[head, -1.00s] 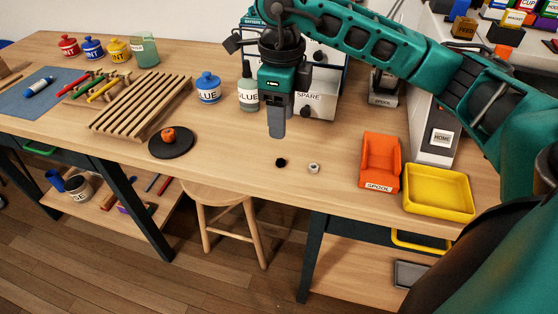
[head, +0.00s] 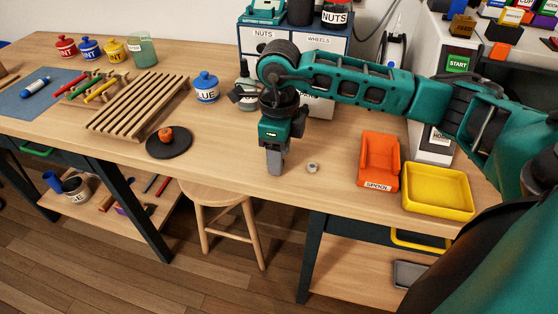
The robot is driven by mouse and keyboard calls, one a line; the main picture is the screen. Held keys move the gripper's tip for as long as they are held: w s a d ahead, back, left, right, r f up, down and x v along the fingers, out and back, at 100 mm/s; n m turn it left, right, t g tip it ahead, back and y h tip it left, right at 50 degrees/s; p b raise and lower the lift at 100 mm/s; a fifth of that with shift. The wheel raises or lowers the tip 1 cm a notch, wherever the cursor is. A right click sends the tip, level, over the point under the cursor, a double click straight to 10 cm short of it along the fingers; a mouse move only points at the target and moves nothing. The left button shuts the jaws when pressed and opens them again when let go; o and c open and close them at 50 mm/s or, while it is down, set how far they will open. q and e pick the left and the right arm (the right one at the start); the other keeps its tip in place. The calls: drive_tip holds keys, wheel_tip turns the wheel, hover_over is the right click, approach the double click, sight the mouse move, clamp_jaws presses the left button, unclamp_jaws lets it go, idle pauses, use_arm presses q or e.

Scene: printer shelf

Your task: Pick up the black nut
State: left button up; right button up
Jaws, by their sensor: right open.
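The black nut does not show now; my right gripper hides the spot on the wooden table (head: 225,150) where it lay. My right gripper (head: 275,171) points straight down over that spot, its fingertips low and close to the tabletop. It is open. The fingers overlap in this view, so I cannot tell whether the nut is between them. A light grey nut (head: 312,168) lies on the table just right of the gripper, apart from it. My left gripper is not in view.
The orange spool bin (head: 379,160) and yellow tray (head: 438,190) stand to the right. A black disc (head: 169,143) with a small orange-red item, a slatted wooden rack (head: 140,105) and a blue jar (head: 206,88) are to the left. Drawers (head: 300,45) stand behind my arm.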

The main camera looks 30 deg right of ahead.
clamp_jaws()
drive_tip(key=shift+r, duration=0.15)
idle(0.4)
